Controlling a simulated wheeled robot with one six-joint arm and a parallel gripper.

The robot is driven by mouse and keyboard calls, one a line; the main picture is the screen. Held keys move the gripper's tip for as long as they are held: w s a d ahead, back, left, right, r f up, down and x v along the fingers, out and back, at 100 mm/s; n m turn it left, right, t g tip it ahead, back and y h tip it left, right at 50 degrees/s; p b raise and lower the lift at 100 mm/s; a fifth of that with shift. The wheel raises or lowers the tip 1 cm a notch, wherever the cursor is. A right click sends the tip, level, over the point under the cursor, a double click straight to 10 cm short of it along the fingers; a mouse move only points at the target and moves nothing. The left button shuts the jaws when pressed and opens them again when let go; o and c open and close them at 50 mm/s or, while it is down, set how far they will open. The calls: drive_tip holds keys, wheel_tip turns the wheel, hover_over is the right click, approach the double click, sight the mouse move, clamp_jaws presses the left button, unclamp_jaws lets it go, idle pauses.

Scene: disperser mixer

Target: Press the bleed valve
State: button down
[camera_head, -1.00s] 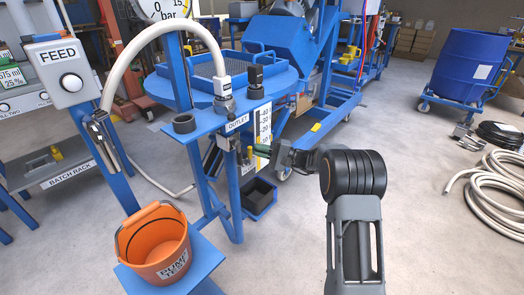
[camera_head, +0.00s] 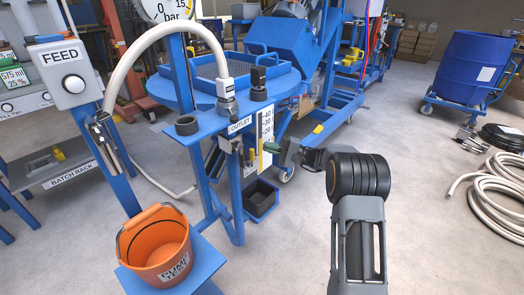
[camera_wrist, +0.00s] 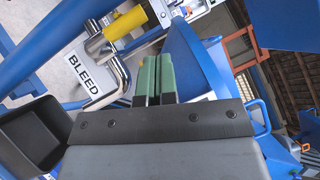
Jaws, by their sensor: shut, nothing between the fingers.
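The bleed valve shows in the wrist view as a yellow cylinder (camera_wrist: 122,24) on a bent chrome pipe, beside a white BLEED label (camera_wrist: 90,72). In the head view a small yellow part (camera_head: 251,155) shows below the OUTLET shelf, just left of my fingertips. My gripper (camera_head: 269,147) has green fingertips, which are together and empty. In the wrist view the gripper (camera_wrist: 153,78) points up the picture, with the yellow cylinder up and left of its tips. I see no clear contact between them.
The blue outlet stand (camera_head: 205,125) carries a hose and a level scale (camera_head: 265,122). An orange bucket (camera_head: 155,245) stands on the lower shelf at left. Floor at right is clear up to the coiled hoses (camera_head: 497,192).

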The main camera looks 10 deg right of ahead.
drive_tip(key=r+p+v, duration=0.2)
drive_tip(key=p+v, duration=0.1)
drive_tip(key=v, duration=0.7)
drive_tip(key=shift+w+d+f, duration=0.2)
drive_tip(key=shift+d, duration=0.3)
drive_tip(key=s+a+r+n+g+h+p, duration=0.1)
drive_tip(key=s+a+r+g+h+p, duration=0.3)
drive_tip(key=s+r+p, duration=0.45)
drive_tip(key=s+a+r+n+g+h+p, duration=0.1)
drive_tip(key=s+a+r+h+p, duration=0.45)
drive_tip(key=r+p, duration=0.45)
drive_tip(key=s+d+r+n+t+h+p, duration=0.3)
drive_tip(key=s+r+h+p, duration=0.7)
drive_tip(key=s+r+p, duration=0.5)
drive_tip(key=shift+d+r+n+p, duration=0.3)
drive_tip(key=shift+d+n, duration=0.4)
drive_tip(key=shift+w, duration=0.1)
